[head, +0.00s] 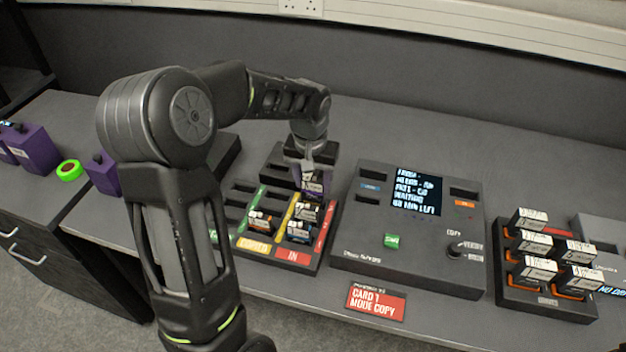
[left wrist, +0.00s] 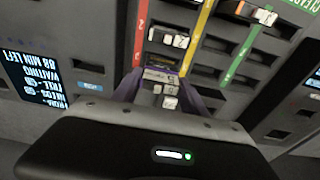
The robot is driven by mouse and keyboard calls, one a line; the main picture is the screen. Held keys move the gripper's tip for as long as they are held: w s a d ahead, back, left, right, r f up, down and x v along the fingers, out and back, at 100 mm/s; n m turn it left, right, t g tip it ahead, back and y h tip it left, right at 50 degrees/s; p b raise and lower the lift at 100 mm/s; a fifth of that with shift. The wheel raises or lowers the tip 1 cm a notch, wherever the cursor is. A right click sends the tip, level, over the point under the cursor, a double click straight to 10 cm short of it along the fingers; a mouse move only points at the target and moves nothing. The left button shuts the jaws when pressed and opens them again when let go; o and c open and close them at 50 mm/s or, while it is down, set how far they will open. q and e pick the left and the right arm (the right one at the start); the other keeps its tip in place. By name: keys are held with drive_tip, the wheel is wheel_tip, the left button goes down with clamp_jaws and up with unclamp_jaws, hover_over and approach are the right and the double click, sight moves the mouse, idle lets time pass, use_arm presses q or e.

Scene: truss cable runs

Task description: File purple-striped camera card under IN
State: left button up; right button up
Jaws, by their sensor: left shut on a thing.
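My left gripper (head: 311,172) is shut on a small card (head: 314,187) with a white label, at the back of the card tray. The card also shows between the fingers in the left wrist view (left wrist: 162,75), with a dark purple edge. The card tray (head: 268,262) has a yellow COPIED label (head: 253,245) and a red IN label (head: 292,257) at its front. The held card is over the back of the IN column. I cannot tell whether its lower end is in a slot; the fingers hide part of it. My right gripper is not in view.
Several other cards stand in the tray's front slots, close to my gripper. A copier box (head: 410,225) with a lit screen stands to the right, with a red CARD 1 sign (head: 376,302) before it. A rack (head: 545,303) of orange-edged cards stands far right.

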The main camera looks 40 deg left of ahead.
use_arm(q)
drive_tip(key=shift+f+b, duration=1.3)
drive_tip(key=shift+f, duration=0.25)
idle(1.6)
drive_tip(key=o, duration=1.5)
drive_tip(key=shift+o, duration=1.4)
drive_tip(key=shift+r, duration=0.15)
drive_tip(key=shift+r+p, duration=2.7)
drive_tip(key=shift+r, duration=1)
